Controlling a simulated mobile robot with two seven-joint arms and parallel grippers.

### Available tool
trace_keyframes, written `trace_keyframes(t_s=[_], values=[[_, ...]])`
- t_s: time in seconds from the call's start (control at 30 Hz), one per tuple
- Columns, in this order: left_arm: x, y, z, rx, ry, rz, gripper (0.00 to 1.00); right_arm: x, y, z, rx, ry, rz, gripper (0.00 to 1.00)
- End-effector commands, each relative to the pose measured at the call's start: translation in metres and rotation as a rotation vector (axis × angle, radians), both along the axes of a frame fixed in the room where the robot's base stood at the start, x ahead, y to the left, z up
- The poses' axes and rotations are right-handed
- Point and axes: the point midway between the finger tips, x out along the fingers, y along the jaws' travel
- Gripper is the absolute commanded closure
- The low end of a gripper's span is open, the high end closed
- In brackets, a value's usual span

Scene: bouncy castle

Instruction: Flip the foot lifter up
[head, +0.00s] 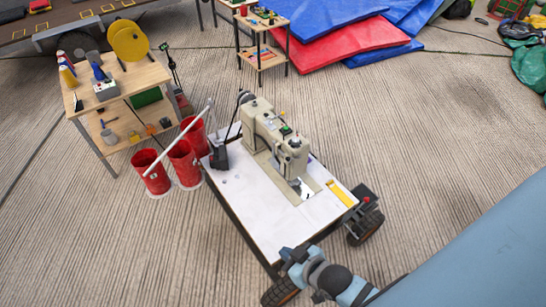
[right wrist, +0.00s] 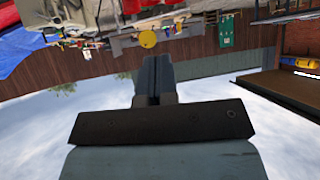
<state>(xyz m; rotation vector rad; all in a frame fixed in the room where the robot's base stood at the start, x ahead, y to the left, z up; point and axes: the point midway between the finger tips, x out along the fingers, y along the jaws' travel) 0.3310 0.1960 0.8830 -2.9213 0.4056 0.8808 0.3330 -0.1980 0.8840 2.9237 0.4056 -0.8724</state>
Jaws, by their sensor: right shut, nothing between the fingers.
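A beige sewing machine (head: 262,126) stands on a wheeled cart with a white top (head: 253,205). Its head end, with the needle area, faces the front right of the cart. The foot lifter is too small to make out in the head view. My right gripper (head: 288,253) is over the cart's front edge, nearer to me than the machine and apart from it. In the right wrist view its fingers (right wrist: 152,78) are together with nothing between them. My left gripper is not in view.
A yellow strip (head: 340,193) and a dark box with a red button (head: 364,199) are at the cart's right end. Red buckets (head: 183,163) stand left of the cart, beside a wooden tool shelf (head: 128,75). Blue and red mats (head: 345,40) lie behind. Open floor lies right.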

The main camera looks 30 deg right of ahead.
Motion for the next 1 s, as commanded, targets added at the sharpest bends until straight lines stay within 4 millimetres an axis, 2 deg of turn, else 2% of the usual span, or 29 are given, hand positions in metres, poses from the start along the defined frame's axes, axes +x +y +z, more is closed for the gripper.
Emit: trace_keyframes(t_s=[0.47, 0.67, 0.8, 1.0], values=[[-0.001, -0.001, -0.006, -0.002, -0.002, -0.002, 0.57, -0.003, 0.002, -0.009, -0.006, 0.004, 0.007, 1.00], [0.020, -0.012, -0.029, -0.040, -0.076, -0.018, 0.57, 0.021, -0.001, -0.048, -0.086, -0.075, 0.046, 1.00], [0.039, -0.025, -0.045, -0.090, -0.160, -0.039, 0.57, 0.047, -0.003, -0.084, -0.186, -0.172, 0.090, 1.00], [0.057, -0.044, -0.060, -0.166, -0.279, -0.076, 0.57, 0.081, -0.004, -0.124, -0.335, -0.316, 0.147, 1.00]])
